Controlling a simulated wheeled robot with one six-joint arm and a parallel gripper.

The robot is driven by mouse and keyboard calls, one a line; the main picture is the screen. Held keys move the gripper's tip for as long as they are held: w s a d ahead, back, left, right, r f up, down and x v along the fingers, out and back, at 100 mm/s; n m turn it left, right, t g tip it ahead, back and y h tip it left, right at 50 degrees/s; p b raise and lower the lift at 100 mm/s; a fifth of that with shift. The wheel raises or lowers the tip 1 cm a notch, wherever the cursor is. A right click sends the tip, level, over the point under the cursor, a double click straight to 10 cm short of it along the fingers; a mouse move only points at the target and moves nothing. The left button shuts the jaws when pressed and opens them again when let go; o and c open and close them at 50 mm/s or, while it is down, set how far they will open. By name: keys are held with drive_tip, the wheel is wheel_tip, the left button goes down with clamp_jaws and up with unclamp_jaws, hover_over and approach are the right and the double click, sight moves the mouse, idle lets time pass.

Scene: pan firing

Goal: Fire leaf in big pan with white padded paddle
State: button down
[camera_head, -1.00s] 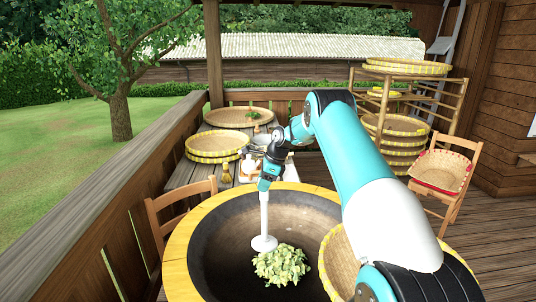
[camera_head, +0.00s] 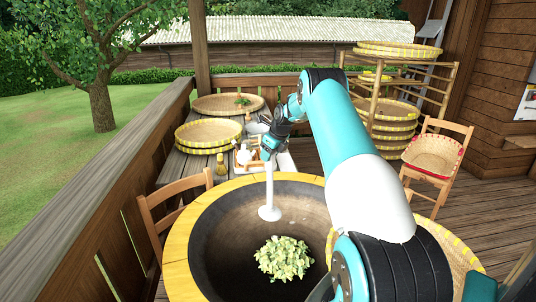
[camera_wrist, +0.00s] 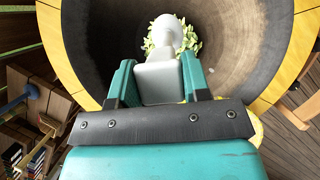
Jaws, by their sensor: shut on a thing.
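The big pan (camera_head: 215,235) is a dark round bowl with a wide yellow rim in front of me. A clump of pale green leaf (camera_head: 284,258) lies on its floor, toward the near side. My gripper (camera_head: 270,150) is shut on the handle of the white padded paddle (camera_head: 269,200). The paddle hangs nearly upright, its round pad inside the pan on the far side of the leaf, apart from it in the head view. In the wrist view my gripper (camera_wrist: 158,85) grips the white handle, and the pad (camera_wrist: 170,30) hides part of the leaf (camera_wrist: 187,42).
A woven basket (camera_head: 447,240) stands right of the pan, partly behind my arm. A wooden chair (camera_head: 165,205) is close at the left. Behind are a table with trays (camera_head: 208,133), a basket rack (camera_head: 395,128) and a chair with a red-rimmed basket (camera_head: 434,155).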

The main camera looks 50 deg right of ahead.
sight(269, 199)
drive_tip(key=shift+d+r+p, duration=0.1)
drive_tip(key=shift+r+p, duration=0.15)
drive_tip(key=shift+p, duration=0.2)
wheel_tip(269, 199, down, 22)
drive_tip(key=b, duration=1.3)
drive_tip(key=shift+w, duration=0.1)
drive_tip(key=s+a+p, duration=0.7)
drive_tip(key=s+a, duration=0.1)
drive_tip(key=s, duration=0.1)
drive_tip(key=s+d, duration=0.3)
drive_tip(key=s, duration=0.3)
drive_tip(key=w+d+b, duration=1.1)
drive_tip(key=w+b, duration=0.1)
drive_tip(key=w, duration=0.1)
drive_tip(key=s+d+p, duration=0.3)
drive_tip(key=s, duration=0.3)
drive_tip(key=s+a+p, duration=0.7)
drive_tip(key=s+a, duration=0.1)
drive_tip(key=s, duration=0.1)
wheel_tip(269, 199, up, 22)
drive_tip(key=p, duration=1.4)
drive_tip(key=shift+f, duration=0.15)
